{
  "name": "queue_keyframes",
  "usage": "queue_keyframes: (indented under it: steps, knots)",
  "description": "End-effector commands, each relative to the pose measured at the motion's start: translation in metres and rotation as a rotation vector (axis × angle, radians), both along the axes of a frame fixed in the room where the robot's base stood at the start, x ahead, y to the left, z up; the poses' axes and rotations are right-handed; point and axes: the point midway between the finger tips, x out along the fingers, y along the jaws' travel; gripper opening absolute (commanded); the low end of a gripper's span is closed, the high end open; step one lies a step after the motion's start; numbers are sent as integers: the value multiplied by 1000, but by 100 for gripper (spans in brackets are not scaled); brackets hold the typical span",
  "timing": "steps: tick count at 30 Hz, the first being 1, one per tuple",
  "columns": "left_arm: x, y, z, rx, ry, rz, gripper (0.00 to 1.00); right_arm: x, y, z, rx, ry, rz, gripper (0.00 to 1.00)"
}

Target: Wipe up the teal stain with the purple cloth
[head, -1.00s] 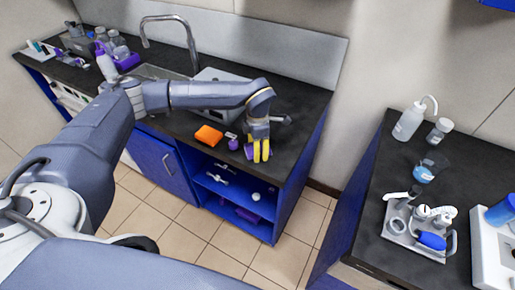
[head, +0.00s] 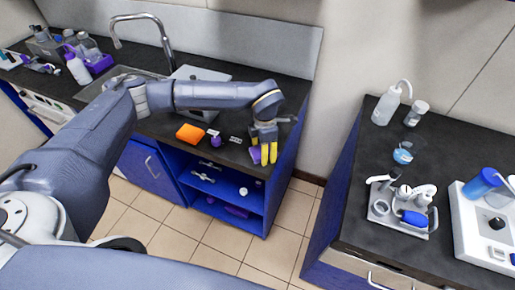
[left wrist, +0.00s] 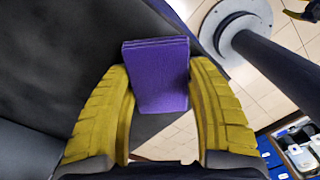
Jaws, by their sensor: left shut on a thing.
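My left gripper (head: 263,153) has yellow fingers and is over the right end of the dark sink counter, near its front edge. It is shut on the purple cloth (head: 255,155). In the left wrist view the cloth (left wrist: 160,75) is a folded purple block standing between the two fingers. I cannot tell its height above the counter. I do not see a teal stain in either view. A small yellow piece at the top right edge of the left wrist view may be my right gripper (left wrist: 305,12); its jaws do not show.
An orange block (head: 190,134) and a small purple round thing (head: 216,140) lie left of the gripper. Behind are the sink and tap (head: 143,20). A second counter (head: 370,150) stands right across a floor gap, with bottles, a beaker (head: 403,153) and a tool caddy (head: 398,232).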

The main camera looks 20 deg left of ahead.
Motion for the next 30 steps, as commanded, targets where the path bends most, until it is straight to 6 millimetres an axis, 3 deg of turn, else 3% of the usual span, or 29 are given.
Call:
queue_keyframes:
  steps: [2,5,21,30]
  knots:
    - [0,-2,3,1,-1,0,28,-1,0,0,0,1,0,44]
    - [1,-3,23,0,-4,-3,28,-1,0,0,0,1,0,44]
    - [2,-7,70,1,-2,-10,28,-1,0,0,0,1,0,44]
    - [1,-7,81,1,1,-11,28,0,0,0,0,0,0,44]
